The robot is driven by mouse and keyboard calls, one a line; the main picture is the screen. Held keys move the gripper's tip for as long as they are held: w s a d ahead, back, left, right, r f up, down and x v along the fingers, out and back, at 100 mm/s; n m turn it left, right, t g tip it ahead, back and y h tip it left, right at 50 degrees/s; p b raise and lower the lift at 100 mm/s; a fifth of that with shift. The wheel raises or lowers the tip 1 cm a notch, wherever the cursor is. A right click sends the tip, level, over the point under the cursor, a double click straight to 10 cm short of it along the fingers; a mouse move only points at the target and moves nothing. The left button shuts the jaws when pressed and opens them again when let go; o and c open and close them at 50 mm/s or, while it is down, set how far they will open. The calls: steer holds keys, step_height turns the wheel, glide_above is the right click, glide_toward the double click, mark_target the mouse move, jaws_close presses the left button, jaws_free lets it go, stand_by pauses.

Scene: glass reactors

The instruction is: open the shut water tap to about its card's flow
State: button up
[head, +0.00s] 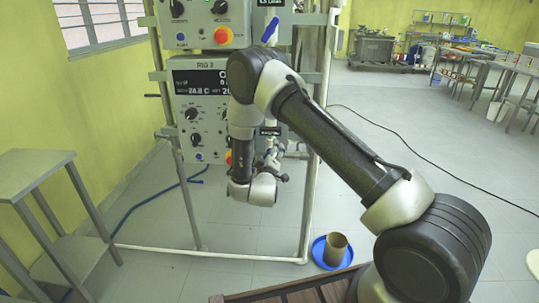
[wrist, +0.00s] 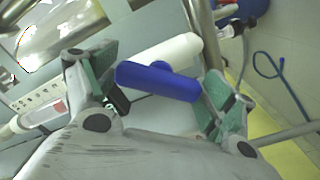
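In the wrist view a blue bar-shaped tap handle (wrist: 160,82) lies across the space between the fingers of my gripper (wrist: 165,90). A white pipe (wrist: 165,58) runs behind it. The fingers with green pads stand wide apart, near the two ends of the handle; I cannot tell whether either touches it. In the head view my gripper (head: 274,168) is at the lower tap on the rig frame, below a small dark card (head: 270,131). My arm hides part of that tap, and the card's figures are too small to read.
Another blue tap handle (head: 270,28) hangs higher on the frame. Control boxes (head: 195,105) with knobs and red buttons stand left of the pipes. A blue dish (head: 325,252) with a beaker (head: 337,245) sits on the floor. A grey step stand (head: 35,170) is at the left.

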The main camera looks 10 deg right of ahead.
steer(key=v, duration=1.2)
stand_by(0.3)
